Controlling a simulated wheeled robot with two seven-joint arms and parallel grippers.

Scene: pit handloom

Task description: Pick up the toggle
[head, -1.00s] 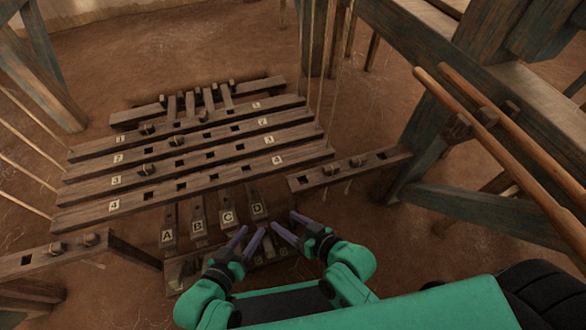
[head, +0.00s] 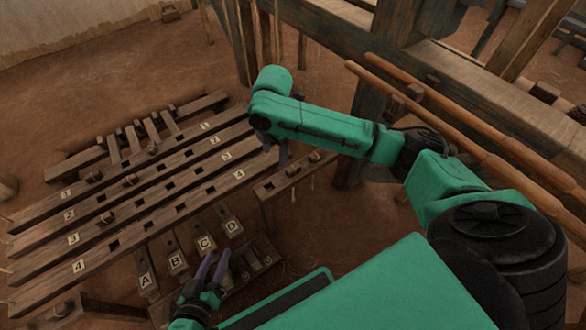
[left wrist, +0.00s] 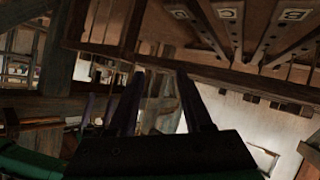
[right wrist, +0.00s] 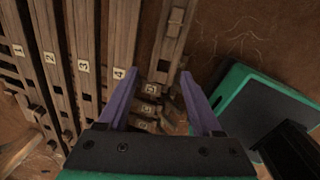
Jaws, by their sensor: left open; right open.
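One toggle (head: 292,171) stands on the short right-hand bar. That bar's wooden pieces (right wrist: 175,22) also show at the top of the right wrist view. My right gripper (head: 275,152) is open and empty above the right end of the bars, near the short bar. My left gripper (head: 213,266) is open and empty beside the lettered treadles, low in the head view.
Numbered bars (head: 150,200) slope across the left. Lettered treadles (head: 178,262) lie in front of them. A heavy loom beam (head: 340,30) and wooden poles (head: 450,130) stand at the right. Bare earth floor (head: 90,80) lies behind the bars.

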